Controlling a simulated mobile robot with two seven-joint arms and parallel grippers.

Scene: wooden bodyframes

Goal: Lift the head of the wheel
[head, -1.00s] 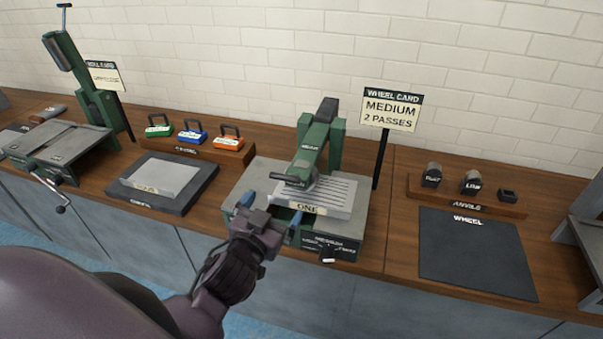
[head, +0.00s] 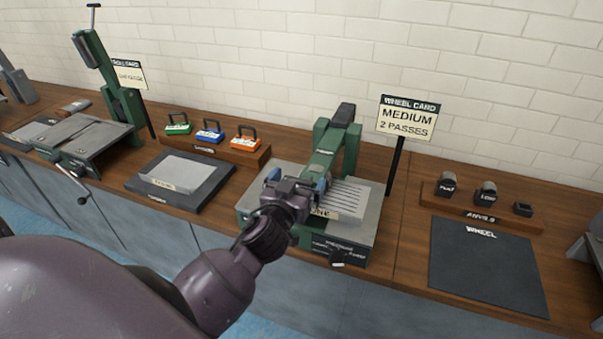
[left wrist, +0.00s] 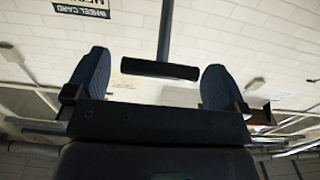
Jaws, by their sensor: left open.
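The wheel machine has a green upright arm, its head (head: 325,160), over a grey base (head: 365,225). A ridged pale panel (head: 347,197) lies on the base under the head. My left gripper (head: 297,180) is at the front of the head, with its blue fingers apart, and it covers the head's handle in the head view. In the left wrist view a dark crossbar handle (left wrist: 160,69) on a grey stem lies between the two open fingers. Gaps show on both sides, so the fingers do not grip it. My right gripper is not in view.
A wheel card sign (head: 407,118) stands behind the base on the right. A dark wheel mat (head: 490,265) and an anvil rack (head: 480,215) are further right. A dark mat with a panel (head: 178,175), a block rack (head: 215,148) and another green machine (head: 120,100) are on the left.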

